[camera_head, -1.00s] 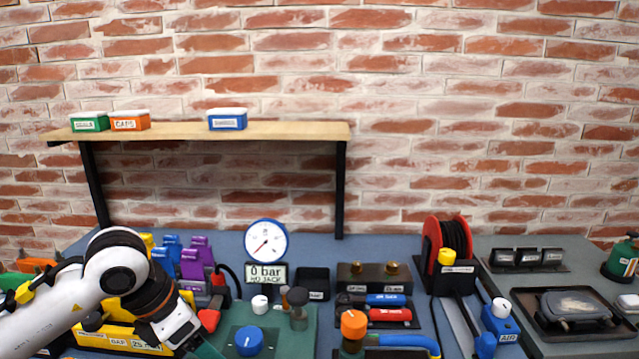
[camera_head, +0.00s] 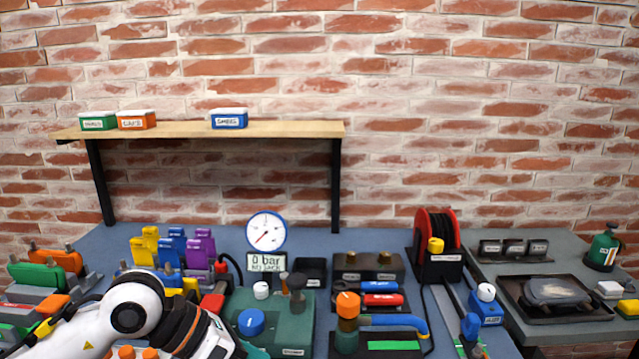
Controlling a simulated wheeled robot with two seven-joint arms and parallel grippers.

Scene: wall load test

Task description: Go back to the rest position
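My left arm comes in from the bottom left in the head view. My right gripper is not in view.
Behind the arm stand a gauge (camera_head: 266,231) reading 0 bar, purple blocks (camera_head: 200,248) and a red hose reel (camera_head: 437,240). An orange-capped valve (camera_head: 347,305) is right of the plate. A wooden shelf (camera_head: 280,129) carries small boxes above the bench.

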